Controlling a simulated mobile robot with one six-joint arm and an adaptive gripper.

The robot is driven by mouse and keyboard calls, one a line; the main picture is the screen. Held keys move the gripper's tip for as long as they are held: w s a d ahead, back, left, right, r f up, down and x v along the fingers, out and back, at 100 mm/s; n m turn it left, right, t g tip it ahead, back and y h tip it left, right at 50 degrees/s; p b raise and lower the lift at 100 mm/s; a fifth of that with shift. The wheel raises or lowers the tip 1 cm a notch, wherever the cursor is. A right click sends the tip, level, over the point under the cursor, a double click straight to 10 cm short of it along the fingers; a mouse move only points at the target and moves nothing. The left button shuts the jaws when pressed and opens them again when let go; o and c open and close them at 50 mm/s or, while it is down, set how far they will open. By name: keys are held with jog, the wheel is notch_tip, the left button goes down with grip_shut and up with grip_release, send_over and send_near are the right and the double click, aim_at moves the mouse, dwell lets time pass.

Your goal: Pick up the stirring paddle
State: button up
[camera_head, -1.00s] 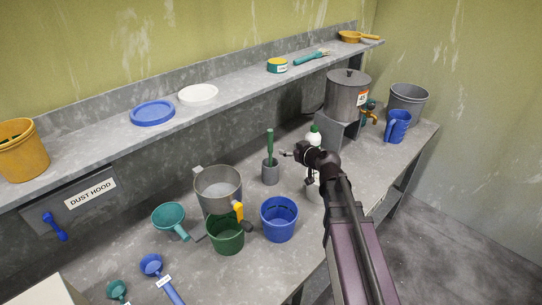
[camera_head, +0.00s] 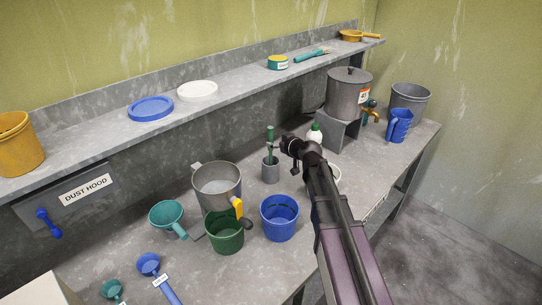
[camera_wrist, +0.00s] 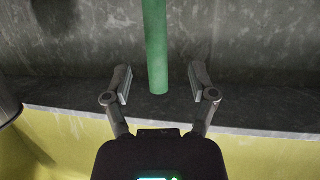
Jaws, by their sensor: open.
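The stirring paddle is most likely the one whose green handle (camera_head: 270,135) stands upright out of a small grey holder (camera_head: 270,171) on the bench; its lower end is hidden in the holder. My gripper (camera_head: 279,148) is at the right of the handle in the head view, partly blocked by my wrist. In the wrist view the green handle (camera_wrist: 155,45) comes down from the top edge and ends between my two open fingers (camera_wrist: 160,82). Gaps show on both sides, so neither finger touches it there.
A steel pot (camera_head: 218,190), a green pail (camera_head: 224,234) and a blue pail (camera_head: 279,219) stand close on the left and front. A white bottle (camera_head: 314,137) is near my wrist. The shelf (camera_head: 226,92) runs behind, above the bench.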

aim_at(272, 140)
dwell(0.3)
jog(key=shift+b+x, duration=0.8)
jog(key=shift+x, duration=1.15)
jog(key=shift+w+a+f, duration=0.2)
jog(key=shift+w+f, duration=0.15)
jog(key=shift+w, duration=0.3)
grip_shut()
